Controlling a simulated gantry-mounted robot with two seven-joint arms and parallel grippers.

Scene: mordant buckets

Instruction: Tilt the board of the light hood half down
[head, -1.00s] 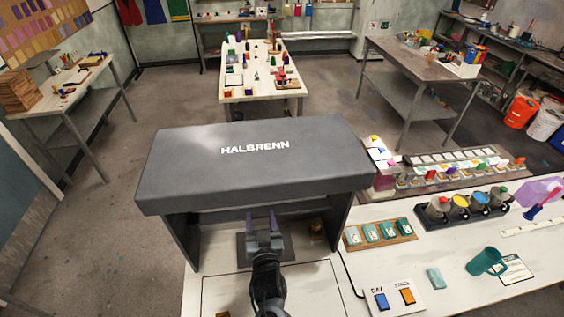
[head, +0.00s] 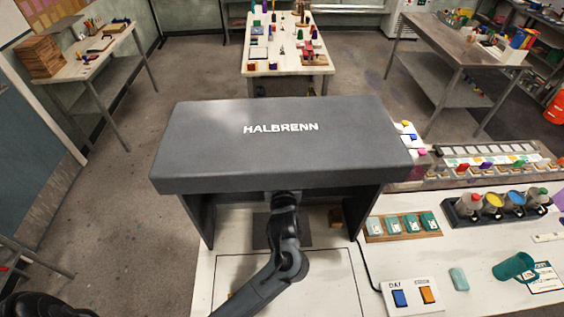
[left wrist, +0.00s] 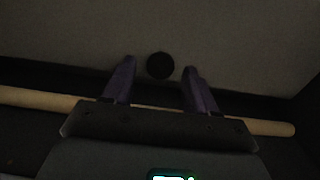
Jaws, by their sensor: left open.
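The light hood (head: 270,155) is a dark grey box lettered HALBRENN on the white bench, with its open front toward me. My left arm reaches in under its front edge, and the gripper is hidden there in the head view. In the dim left wrist view my left gripper (left wrist: 159,68) has its two purple fingers apart with nothing between them. Beyond the fingers is a flat grey panel (left wrist: 235,50) with a dark round spot (left wrist: 160,65). I cannot tell whether this panel is the board, nor its tilt. My right gripper is not in view.
A pale rod (left wrist: 40,98) runs across the left wrist view behind the gripper. Right of the hood are a tray of teal blocks (head: 376,227), a switch box (head: 413,311), a teal mug (head: 514,266) and a rack of pots (head: 465,217). The bench front is mostly clear.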

